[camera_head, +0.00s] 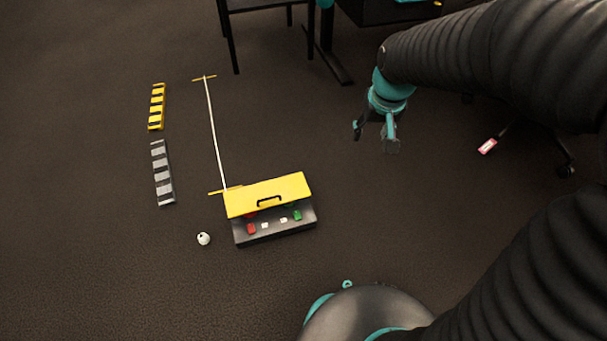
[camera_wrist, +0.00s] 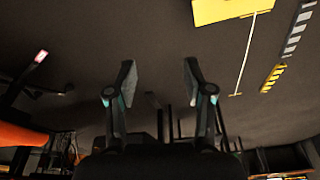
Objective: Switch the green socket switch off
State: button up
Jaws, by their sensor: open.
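The panel (camera_head: 276,232) is a dark box on the floor in the head view, with a yellow lid (camera_head: 245,203) carrying a black handle. Its sloped front shows a green switch (camera_head: 297,215) at the right and a red switch (camera_head: 251,228) at the left, with small white pieces between them. The lid partly covers round red and green parts behind the switches. I cannot tell the switch positions. My gripper (camera_head: 374,131) is open and empty, up and right of the panel, apart from it. Its two fingers (camera_wrist: 160,85) show in the wrist view, where the yellow lid (camera_wrist: 225,9) is at the top.
A white ball (camera_head: 203,239) lies left of the panel. A yellow-black striped bar (camera_head: 157,107), a grey striped bar (camera_head: 162,172) and a thin white line (camera_head: 215,135) lie further left. Table legs (camera_head: 230,40) stand behind. A red-white tag (camera_head: 487,146) is at the right.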

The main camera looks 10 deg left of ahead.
jog(key=w+a+f+n+g+b, duration=0.1)
jog(key=w+a+f, duration=0.2)
jog(key=a+f, duration=0.45)
jog(key=w+a+f+n+g+b, duration=0.15)
jog(key=a+f, duration=0.25)
jog(key=f, duration=0.6)
send_near(296, 211)
jog(key=shift+n+h, duration=0.35)
jog(key=shift+h, duration=0.05)
jog(key=f, duration=0.2)
jog(key=f+b, duration=0.1)
jog(key=f, duration=0.5)
jog(key=shift+a+f+b, duration=0.15)
jog(key=shift+a+b, duration=0.25)
grip_shut()
